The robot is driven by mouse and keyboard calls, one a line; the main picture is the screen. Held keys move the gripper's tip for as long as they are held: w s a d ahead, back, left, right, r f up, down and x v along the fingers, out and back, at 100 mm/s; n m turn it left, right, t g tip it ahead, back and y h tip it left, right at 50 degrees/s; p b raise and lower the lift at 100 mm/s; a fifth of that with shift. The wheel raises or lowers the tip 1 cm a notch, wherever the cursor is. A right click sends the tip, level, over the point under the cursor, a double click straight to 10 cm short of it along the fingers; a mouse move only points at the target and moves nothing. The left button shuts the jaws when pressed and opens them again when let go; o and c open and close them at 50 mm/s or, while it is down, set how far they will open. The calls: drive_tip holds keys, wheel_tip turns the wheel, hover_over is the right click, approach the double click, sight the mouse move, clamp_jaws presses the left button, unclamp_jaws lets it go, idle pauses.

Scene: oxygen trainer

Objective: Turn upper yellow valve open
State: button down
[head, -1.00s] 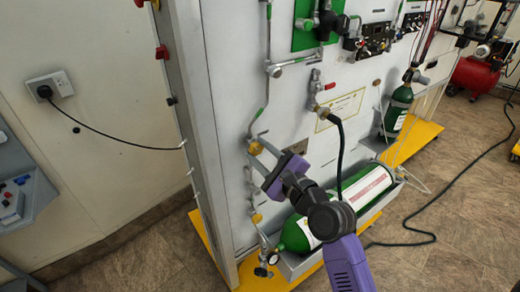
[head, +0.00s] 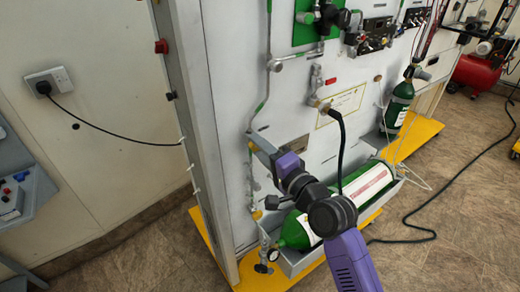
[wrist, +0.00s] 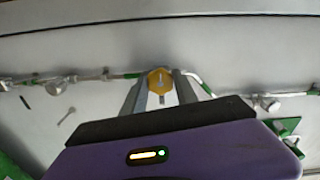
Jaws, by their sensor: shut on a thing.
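The upper yellow valve (wrist: 160,80) is a yellow knob on the thin pipe of the white panel, in the middle of the wrist view. My gripper (head: 255,140) is at the panel, with its two grey fingers on either side of the knob and shut on it. In the head view the fingers hide the upper valve. The lower yellow valve (head: 257,215) sits further down the same pipe line, clear of the gripper.
A green cylinder (head: 300,232) lies in a tray below my arm, with a black hose (head: 342,155) hanging down to it. A gauge (head: 261,268) is at the panel's foot. A wall socket (head: 48,82) with a black cable is at the left.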

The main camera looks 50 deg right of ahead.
drive_tip(key=n+b, duration=0.1)
drive_tip(key=n, duration=0.5)
drive_tip(key=n+b, duration=0.2)
drive_tip(key=n, duration=0.4)
drive_tip(key=n+b, duration=0.1)
drive_tip(key=n, duration=0.5)
drive_tip(key=shift+d+f+n+b, duration=0.1)
drive_tip(key=shift+f+n+b, duration=0.15)
drive_tip(key=shift+n+b, duration=0.1)
drive_tip(key=shift+n, duration=0.25)
drive_tip(key=c, duration=0.9)
unclamp_jaws()
drive_tip(key=shift+r, duration=0.1)
drive_tip(key=shift+c, duration=0.2)
drive_tip(key=shift+s, duration=0.15)
drive_tip(key=v, duration=0.7)
drive_tip(key=shift+s+b, duration=0.3)
drive_tip(key=shift+b, duration=0.15)
